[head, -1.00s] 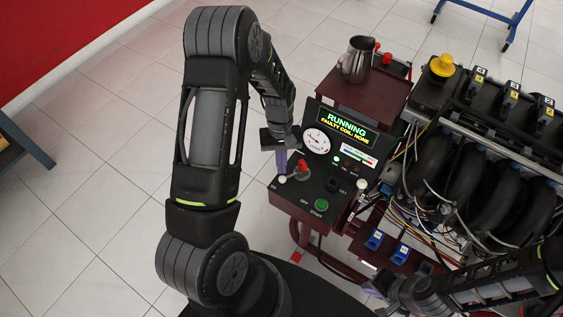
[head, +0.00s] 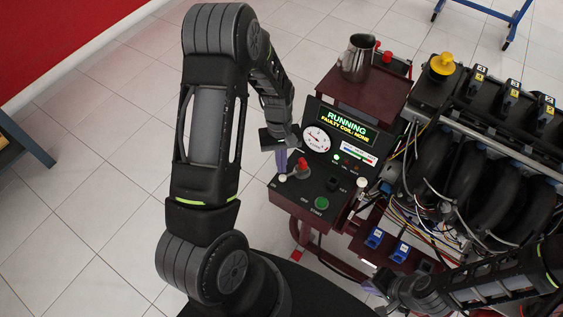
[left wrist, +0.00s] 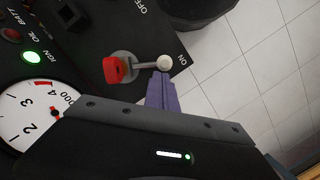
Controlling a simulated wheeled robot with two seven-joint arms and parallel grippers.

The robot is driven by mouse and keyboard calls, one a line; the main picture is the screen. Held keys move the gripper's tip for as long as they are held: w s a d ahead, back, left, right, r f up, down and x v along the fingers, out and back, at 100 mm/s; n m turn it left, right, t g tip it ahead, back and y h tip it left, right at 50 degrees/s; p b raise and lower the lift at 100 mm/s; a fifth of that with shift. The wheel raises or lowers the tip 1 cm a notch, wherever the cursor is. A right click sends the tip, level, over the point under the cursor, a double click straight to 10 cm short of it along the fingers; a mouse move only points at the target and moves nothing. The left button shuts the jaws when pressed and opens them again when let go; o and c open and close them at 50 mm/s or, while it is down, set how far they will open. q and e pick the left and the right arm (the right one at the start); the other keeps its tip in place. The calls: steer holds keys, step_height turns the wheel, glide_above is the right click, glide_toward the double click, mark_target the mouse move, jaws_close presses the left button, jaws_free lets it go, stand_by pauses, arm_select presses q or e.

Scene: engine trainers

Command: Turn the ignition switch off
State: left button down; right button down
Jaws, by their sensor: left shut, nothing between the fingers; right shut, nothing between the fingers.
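On the dark control panel (head: 315,190), a red knob (head: 302,164) stands up near a white ball (head: 282,178). In the left wrist view the red part (left wrist: 114,70) joins a metal lever ending in the white ball (left wrist: 164,62), close to the "ON" label; "OFF" is printed farther up. My left gripper (head: 282,163) is shut and empty over the panel's left side. Its purple fingertips (left wrist: 161,90) are right by the ball; I cannot tell if they touch it. My right gripper (head: 372,288) is shut and empty at the lower right, partly hidden by its arm.
A green IGN lamp (left wrist: 31,57) is lit beside a round gauge (head: 316,139). A green start button (head: 322,202) sits at the front. A metal jug (head: 357,58) stands behind; the engine (head: 480,160) fills the right.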

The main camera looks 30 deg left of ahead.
mark_target(285, 178)
arm_select(q)
steer(key=shift+s+d+n, duration=0.2)
steer(key=shift+n, duration=0.1)
steer(key=shift+s+d+n, duration=0.3)
steer(key=shift+s+n, duration=0.05)
steer(key=shift+n, duration=0.55)
steer(key=shift+s+d+n+t+h, duration=0.15)
steer(key=shift+s+d+n+t, duration=0.2)
steer(key=shift+n, duration=0.45)
steer(key=shift+s+d+n+t+h, duration=0.15)
steer(key=shift+d+n+t, duration=0.2)
steer(key=shift+n, duration=0.45)
steer(key=shift+s+d+n+t+p, duration=0.2)
steer(key=shift+d+n, duration=0.45)
steer(key=shift+n, duration=0.55)
steer(key=shift+s+d+n+t+p, duration=0.1)
steer(key=shift+d+n+t+p, duration=0.15)
steer(key=shift+d+n, duration=0.65)
steer(key=shift+a, duration=0.1)
steer(key=shift+d, duration=0.2)
